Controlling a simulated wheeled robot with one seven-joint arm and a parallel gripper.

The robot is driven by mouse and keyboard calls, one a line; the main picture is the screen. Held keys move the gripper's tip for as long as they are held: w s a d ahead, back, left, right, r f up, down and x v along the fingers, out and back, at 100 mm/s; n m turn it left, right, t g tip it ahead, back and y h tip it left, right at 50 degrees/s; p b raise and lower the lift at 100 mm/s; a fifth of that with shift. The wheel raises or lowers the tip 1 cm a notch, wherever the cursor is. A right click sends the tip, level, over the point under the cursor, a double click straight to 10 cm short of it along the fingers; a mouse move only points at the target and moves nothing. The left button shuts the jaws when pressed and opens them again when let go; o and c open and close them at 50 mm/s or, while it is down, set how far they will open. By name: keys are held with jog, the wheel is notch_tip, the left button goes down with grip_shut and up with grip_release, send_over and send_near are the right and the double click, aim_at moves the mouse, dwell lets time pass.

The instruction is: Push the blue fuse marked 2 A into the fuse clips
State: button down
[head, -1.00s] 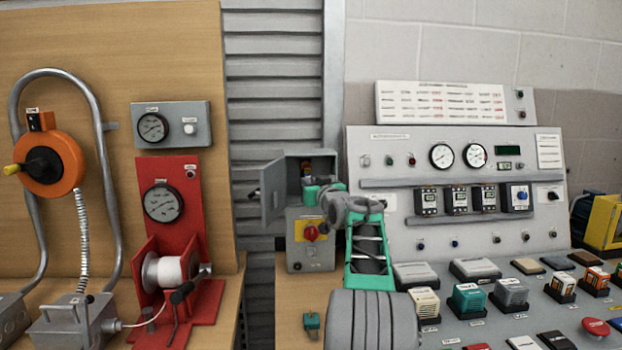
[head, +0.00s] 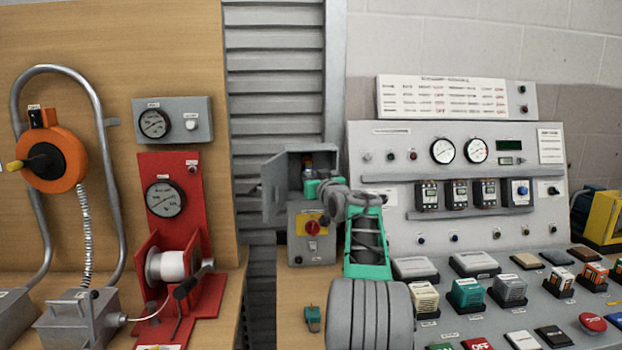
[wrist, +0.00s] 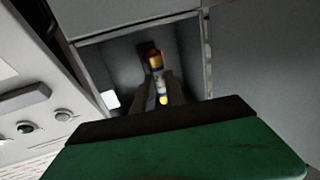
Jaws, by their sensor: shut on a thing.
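The fuse (wrist: 160,80) shows in the wrist view as a small cylinder with a pale and blue body and yellow-orange ends. My gripper (wrist: 158,92) is shut on it, with its dark fingers on either side. The fuse points into the open grey box (head: 318,161); a dark reddish-brown part (wrist: 148,50) lies at its far end, inside the box. I cannot tell whether the fuse touches or sits in the clips, and the marking is unreadable.
The box door (head: 275,190) stands open on the left. A red switch on a yellow plate (head: 311,227) sits just below the box. The grey control panel (head: 385,225) stands close on the right. A small green item (head: 313,318) rests on the bench below.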

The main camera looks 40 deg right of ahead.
aim_at(310, 173)
jog(key=shift+d+p+x, duration=0.15)
jog(key=shift+p+x, duration=0.6)
jog(key=shift+p, duration=0.15)
jog(key=shift+d+p+x, duration=0.2)
jog(key=shift+p+x, duration=0.5)
jog(key=shift+p, duration=0.2)
jog(key=c, duration=1.3)
grip_release()
jog(key=shift+s, duration=0.1)
jog(key=shift+s+a+f+b, duration=0.2)
jog(key=shift+s+a+b, duration=0.1)
jog(key=shift+b, duration=0.55)
jog(key=b+v, duration=0.4)
jog(key=shift+w+a+r+b, duration=0.1)
jog(key=shift+a+r+b, duration=0.2)
jog(key=shift+a, duration=0.1)
jog(key=shift+f, duration=0.1)
